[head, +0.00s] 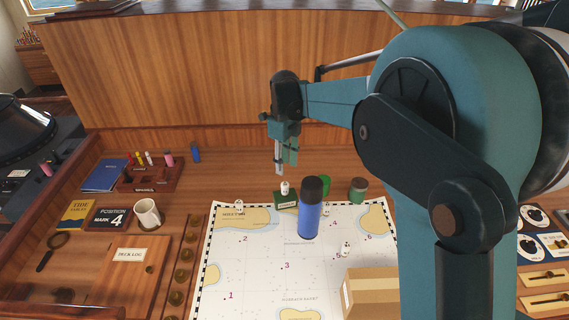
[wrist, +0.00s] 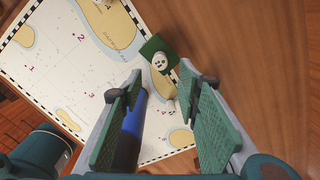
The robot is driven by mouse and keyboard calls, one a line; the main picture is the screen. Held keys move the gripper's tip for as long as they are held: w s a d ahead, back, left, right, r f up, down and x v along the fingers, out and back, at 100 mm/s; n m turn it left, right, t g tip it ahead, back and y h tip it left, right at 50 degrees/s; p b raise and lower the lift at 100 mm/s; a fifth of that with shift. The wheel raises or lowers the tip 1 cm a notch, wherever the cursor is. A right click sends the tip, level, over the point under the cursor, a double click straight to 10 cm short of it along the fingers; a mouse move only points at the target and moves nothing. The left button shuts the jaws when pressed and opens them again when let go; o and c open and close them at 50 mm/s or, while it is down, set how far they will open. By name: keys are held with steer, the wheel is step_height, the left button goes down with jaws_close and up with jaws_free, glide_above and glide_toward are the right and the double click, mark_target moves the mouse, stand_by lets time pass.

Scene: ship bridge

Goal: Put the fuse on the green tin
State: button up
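My gripper (head: 279,168) is open and empty, pointing down above the back edge of the chart. In the wrist view its fingers (wrist: 160,80) stand apart. A small white piece with dark marks (head: 284,187) rests on a flat green square (head: 284,203). In the wrist view this piece (wrist: 160,62) shows between and beyond the fingertips, on the green square (wrist: 153,43). I cannot tell whether it is the fuse or whether the square is the green tin. A green round can (head: 357,190) with a dark top stands to the right; another green thing (head: 324,184) is partly hidden behind the blue bottle.
The tall blue bottle (head: 310,210) stands on the chart (head: 250,265), close to my gripper. A cardboard box (head: 371,295) is in front. Small white pieces (head: 345,249) stand on the chart. At left are a mug (head: 147,214) and a rack (head: 150,186) with small coloured cylinders.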

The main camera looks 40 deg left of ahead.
stand_by(0.5)
steer(key=w+d+r+n+t+y, duration=0.15)
steer(key=d+r, duration=0.45)
steer(key=d, duration=0.9)
steer(key=w+d+r+n+t, duration=0.1)
steer(key=w+d+r+n, duration=0.3)
steer(key=d, duration=1)
steer(key=w+d+r+n+t, duration=0.15)
steer(key=d+r, duration=0.55)
steer(key=d, duration=0.8)
steer(key=s+d+n, duration=0.2)
steer(key=s+d, duration=0.2)
steer(key=d, duration=0.5)
steer(key=s+d+n, duration=0.2)
steer(key=s+d, duration=0.1)
steer(key=d, duration=0.7)
steer(key=s+d+f+n+t, duration=0.1)
steer(key=s+d+f+n, duration=0.1)
steer(key=s+d, duration=0.4)
steer(key=s+d+f+n+t+h, duration=0.1)
steer(key=s+d+f+n+t, duration=0.1)
steer(key=s+d, duration=0.4)
steer(key=d+f, duration=0.1)
steer(key=d, duration=0.1)
steer(key=shift+s+d+f+n, duration=0.15)
steer(key=shift+s+d+n, duration=0.05)
steer(key=shift+d+n, duration=0.1)
